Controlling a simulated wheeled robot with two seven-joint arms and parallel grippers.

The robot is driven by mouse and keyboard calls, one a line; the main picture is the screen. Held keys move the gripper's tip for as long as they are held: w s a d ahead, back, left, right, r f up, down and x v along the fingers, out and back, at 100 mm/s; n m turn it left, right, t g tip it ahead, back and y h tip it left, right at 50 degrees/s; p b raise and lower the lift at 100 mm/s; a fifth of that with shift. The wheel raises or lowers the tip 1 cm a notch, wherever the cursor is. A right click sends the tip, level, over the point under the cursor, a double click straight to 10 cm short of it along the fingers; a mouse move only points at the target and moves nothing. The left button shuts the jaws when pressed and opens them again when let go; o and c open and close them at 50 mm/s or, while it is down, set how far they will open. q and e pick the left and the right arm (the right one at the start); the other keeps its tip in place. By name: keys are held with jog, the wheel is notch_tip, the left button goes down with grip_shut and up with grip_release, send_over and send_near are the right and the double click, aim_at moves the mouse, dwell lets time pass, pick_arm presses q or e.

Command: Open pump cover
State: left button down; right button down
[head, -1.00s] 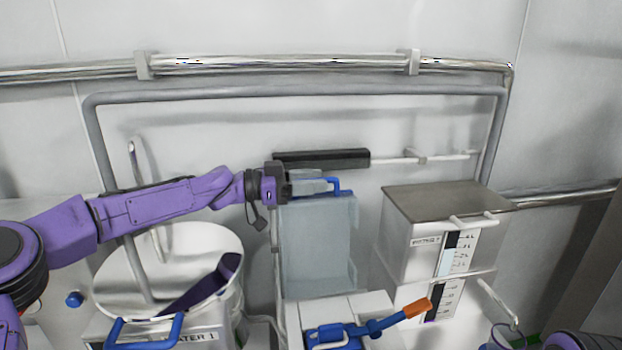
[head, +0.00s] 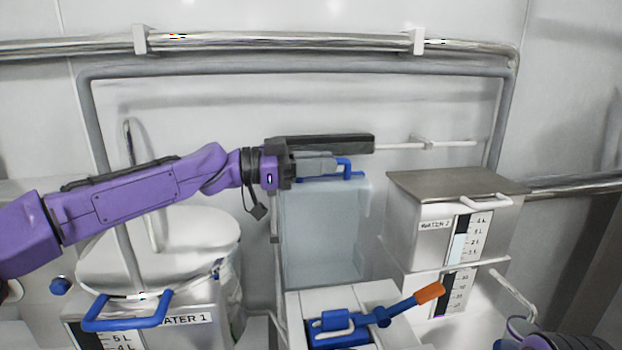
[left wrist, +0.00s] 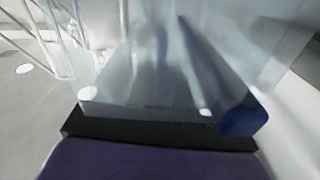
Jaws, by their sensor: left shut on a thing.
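The pump cover (head: 322,235) is a clear, pale panel standing upright behind the pump, with a blue handle (head: 352,172) at its top edge. My left gripper (head: 335,163) is shut on the blue handle, its fingers covering part of it. In the left wrist view, the clear panel (left wrist: 150,75) fills the middle and a blurred blue part (left wrist: 243,119) shows at the lower right. The pump (head: 340,325) is blue with an orange-tipped lever (head: 430,293) and sits uncovered on a white housing (head: 372,297). My right gripper is not seen.
The WATER 1 tank (head: 200,290) with a blue handle (head: 125,318) stands left, under my arm. The WATER 2 tank (head: 412,240) stands right of the cover. Chrome pipes (head: 280,43) run along the wall.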

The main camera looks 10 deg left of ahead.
pick_arm(q)
jog(key=c, duration=1.1)
grip_release()
jog(key=shift+s+a, duration=0.15)
jog(key=shift+a, duration=0.15)
jog(key=b+v, duration=0.2)
jog(key=v, duration=0.8)
